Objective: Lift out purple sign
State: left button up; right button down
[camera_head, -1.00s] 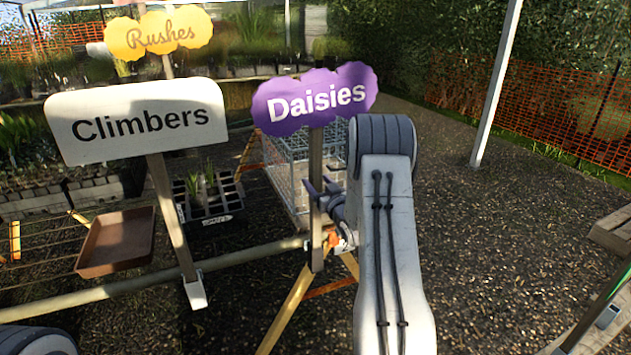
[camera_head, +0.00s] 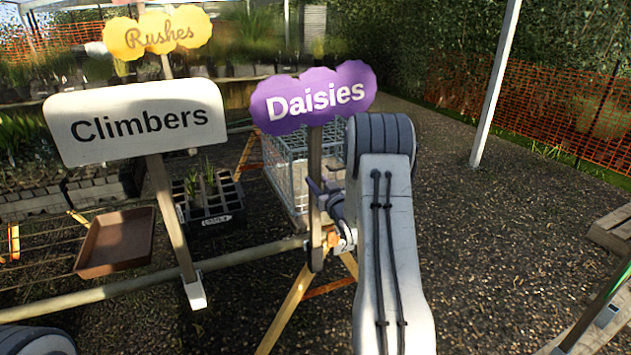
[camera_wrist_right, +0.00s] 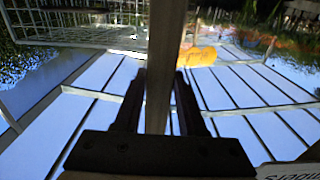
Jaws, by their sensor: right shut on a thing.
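The purple sign (camera_head: 314,97) reads "Daisies" and has a cloud-shaped board on a dark wooden post (camera_head: 315,160). It stands nearly upright, its lower end near the metal rail (camera_head: 245,256). My right gripper (camera_head: 322,190) is shut on the post below the board. In the right wrist view the post (camera_wrist_right: 166,65) runs between the two fingers (camera_wrist_right: 158,105). My left gripper is not in view; only part of my left arm shows at the bottom left.
A white "Climbers" sign (camera_head: 140,122) stands left of the purple sign on the same rail. A yellow "Rushes" sign (camera_head: 158,34) is behind it. A wire cart (camera_head: 290,170) stands behind the purple sign. A brown tray (camera_head: 115,242) and black pot tray (camera_head: 208,205) lie to the left. Gravel is open at right.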

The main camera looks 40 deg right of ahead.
aim_at(317, 141)
jog(key=shift+r+p, duration=3.4)
jog(key=shift+r, duration=2.85)
